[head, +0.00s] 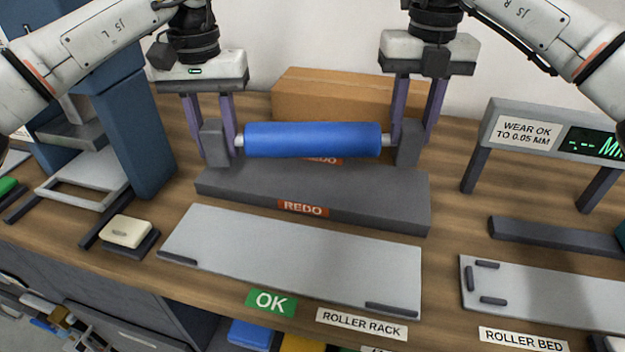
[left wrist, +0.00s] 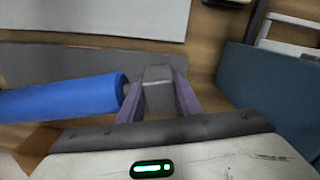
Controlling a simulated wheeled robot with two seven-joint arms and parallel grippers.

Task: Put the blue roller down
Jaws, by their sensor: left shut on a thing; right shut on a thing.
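The blue roller (head: 313,139) is level and lies crosswise in the head view, with a short pale shaft at each end. My left gripper (head: 216,148) is shut on the grey block at its left end. My right gripper (head: 411,143) is shut on the similar block at its right end. In the left wrist view the roller (left wrist: 62,97) reaches the grey block (left wrist: 159,88) between my left fingers. The roller appears over the dark grey REDO step (head: 310,190); whether it touches anything below cannot be told. Part of a second REDO label behind is hidden by the roller.
The pale roller rack plate (head: 300,252), marked OK, lies empty in front. The roller bed (head: 545,290) is empty at right, below the wear gauge (head: 545,132). A cardboard box (head: 335,92) stands behind. A blue press frame (head: 130,130) and cream pad (head: 127,231) are at left.

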